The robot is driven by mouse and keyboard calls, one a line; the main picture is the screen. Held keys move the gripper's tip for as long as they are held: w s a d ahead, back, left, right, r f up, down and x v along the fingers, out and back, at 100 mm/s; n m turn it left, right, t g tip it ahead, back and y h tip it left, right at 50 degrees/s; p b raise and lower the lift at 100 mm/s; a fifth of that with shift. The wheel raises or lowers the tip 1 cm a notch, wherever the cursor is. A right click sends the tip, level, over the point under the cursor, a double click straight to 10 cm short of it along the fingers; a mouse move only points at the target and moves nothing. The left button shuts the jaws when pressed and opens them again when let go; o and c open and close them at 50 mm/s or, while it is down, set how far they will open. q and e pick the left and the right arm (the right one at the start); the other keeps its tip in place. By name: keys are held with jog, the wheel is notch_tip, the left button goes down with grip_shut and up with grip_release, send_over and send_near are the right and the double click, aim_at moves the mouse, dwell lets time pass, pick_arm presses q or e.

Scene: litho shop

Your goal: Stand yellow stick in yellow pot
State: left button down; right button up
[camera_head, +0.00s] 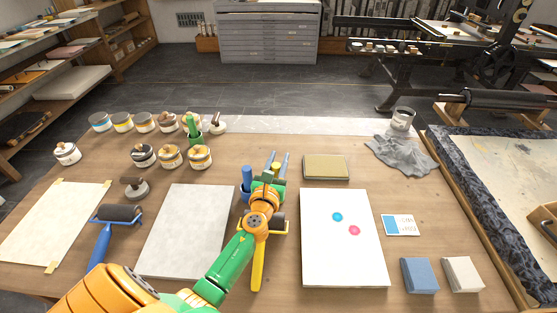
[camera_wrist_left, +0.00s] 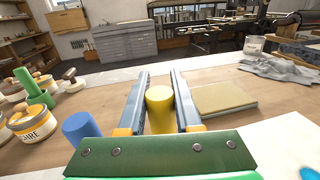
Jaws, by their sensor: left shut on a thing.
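My left gripper (camera_head: 276,166) reaches out over the middle of the table, its two fingers pointing away from me. In the left wrist view its fingers (camera_wrist_left: 160,92) are shut on the yellow stick (camera_wrist_left: 160,110), whose round top shows between them. I cannot make out the yellow pot in either view. A blue stick (camera_head: 247,176) stands just left of the gripper and also shows in the left wrist view (camera_wrist_left: 82,130). A green stick (camera_head: 193,123) stands upright in a green pot (camera_head: 195,137) farther back. My right gripper is not in view.
Ink cans (camera_head: 171,157) stand at the back left. A tan block (camera_head: 326,167) lies right of the gripper. A yellow-handled roller (camera_head: 257,268) lies under my wrist, between a grey slab (camera_head: 187,232) and a white print sheet (camera_head: 343,250). A grey cloth (camera_head: 402,154) lies at the back right.

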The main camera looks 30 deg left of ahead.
aim_at(275, 171)
pick_arm(q)
jog(key=c, duration=0.5)
grip_release()
jog(key=v, duration=0.7)
jog(key=shift+s, duration=0.15)
jog(key=shift+r, duration=0.1)
